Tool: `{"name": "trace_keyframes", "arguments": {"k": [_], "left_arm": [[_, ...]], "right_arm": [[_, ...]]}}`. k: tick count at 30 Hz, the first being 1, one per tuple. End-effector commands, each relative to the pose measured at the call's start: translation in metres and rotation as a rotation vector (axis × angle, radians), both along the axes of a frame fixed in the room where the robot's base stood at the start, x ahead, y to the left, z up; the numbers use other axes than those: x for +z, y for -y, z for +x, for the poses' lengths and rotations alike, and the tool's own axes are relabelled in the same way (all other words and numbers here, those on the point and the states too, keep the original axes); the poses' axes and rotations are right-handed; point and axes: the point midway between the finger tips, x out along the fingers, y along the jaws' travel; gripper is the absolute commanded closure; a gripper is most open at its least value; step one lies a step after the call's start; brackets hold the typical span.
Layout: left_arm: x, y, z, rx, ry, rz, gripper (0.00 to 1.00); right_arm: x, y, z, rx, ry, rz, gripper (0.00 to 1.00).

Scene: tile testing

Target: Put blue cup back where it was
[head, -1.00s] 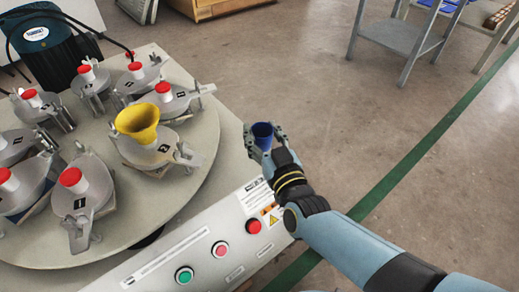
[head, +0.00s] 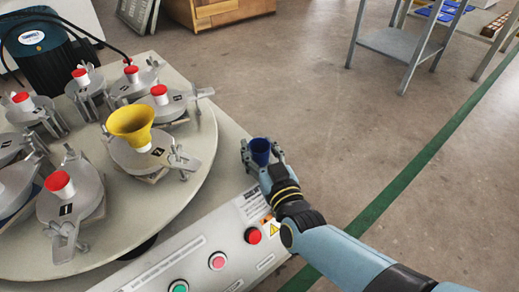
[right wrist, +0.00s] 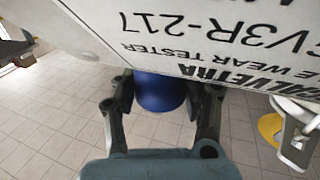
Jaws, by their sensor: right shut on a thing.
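The blue cup (head: 260,150) is in my right gripper (head: 262,156), at the right edge of the tile tester in the head view. The gripper is shut on the cup, with a finger on each side. The cup looks upright, with its open rim showing. In the right wrist view the blue cup (right wrist: 160,92) sits between the two fingers of the right gripper (right wrist: 163,98), and the white machine panel hides part of it. I cannot tell whether the cup touches the machine's top. My left gripper is not in view.
The tester's round turntable (head: 190,190) carries several grey clamped pots with red caps and a yellow funnel (head: 132,124). A control panel with a red button (head: 253,235) lies just below the gripper. A metal table (head: 385,45) stands at the back right, with open floor before it.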

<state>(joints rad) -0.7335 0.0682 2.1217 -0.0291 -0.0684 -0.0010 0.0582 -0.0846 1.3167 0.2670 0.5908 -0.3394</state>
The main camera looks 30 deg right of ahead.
Motion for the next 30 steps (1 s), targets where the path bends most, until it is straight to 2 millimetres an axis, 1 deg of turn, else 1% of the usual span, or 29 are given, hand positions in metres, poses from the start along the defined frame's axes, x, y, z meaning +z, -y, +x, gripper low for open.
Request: {"name": "trace_keyframes", "arguments": {"k": [5,6,10,11,18,22,26,30], "left_arm": [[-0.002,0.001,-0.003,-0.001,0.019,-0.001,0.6],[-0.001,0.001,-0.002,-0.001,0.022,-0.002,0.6],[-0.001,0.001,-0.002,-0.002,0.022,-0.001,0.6],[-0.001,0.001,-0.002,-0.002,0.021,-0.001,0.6],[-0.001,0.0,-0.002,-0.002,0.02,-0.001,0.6],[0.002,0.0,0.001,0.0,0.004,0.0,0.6],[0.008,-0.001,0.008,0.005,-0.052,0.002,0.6],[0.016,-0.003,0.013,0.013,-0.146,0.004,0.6]], "right_arm": [[-0.004,0.0,0.0,0.0,-0.001,-0.001,0.95],[-0.003,0.0,0.0,0.0,0.0,-0.001,0.52],[-0.003,0.0,0.0,0.0,0.0,0.0,0.35],[-0.003,0.0,0.0,0.0,0.0,0.0,0.33],[-0.003,0.0,0.0,0.0,0.0,0.0,0.33],[0.002,0.0,0.0,0.0,0.001,0.0,0.33],[0.003,-0.003,-0.018,0.0,0.0,-0.002,0.33],[0.004,-0.008,-0.046,0.0,0.0,-0.001,0.33]]}}
